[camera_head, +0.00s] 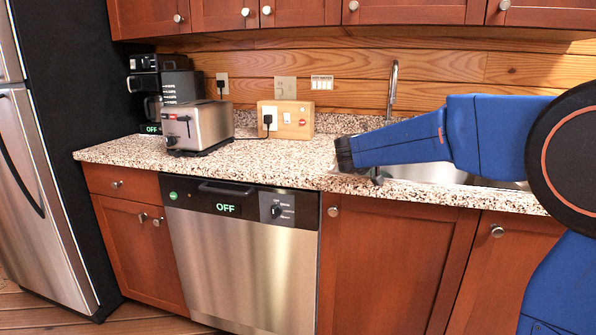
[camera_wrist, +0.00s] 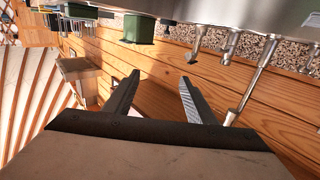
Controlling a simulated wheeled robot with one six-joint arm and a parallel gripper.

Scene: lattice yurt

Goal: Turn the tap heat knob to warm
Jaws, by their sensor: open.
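The tap (camera_head: 393,88) rises as a thin metal spout behind the sink in the head view, and its base is hidden behind my blue arm. In the wrist view, which is turned nearly upside down, the tap spout (camera_wrist: 258,82) is at the right. Two short metal posts, one (camera_wrist: 196,43) and another (camera_wrist: 230,46), stand beside it; I cannot tell which is the heat knob or its setting. My gripper (camera_wrist: 160,74) is open and empty, its fingers apart from these metal parts. In the head view its fingers cannot be made out.
The sink (camera_head: 430,173) lies under my arm in the speckled counter (camera_head: 270,157). A toaster (camera_head: 198,126), a coffee maker (camera_head: 163,90) and a wooden socket box (camera_head: 286,119) stand to the left. A dishwasher (camera_head: 245,260) reading OFF is below. Upper cabinets (camera_head: 420,12) hang above.

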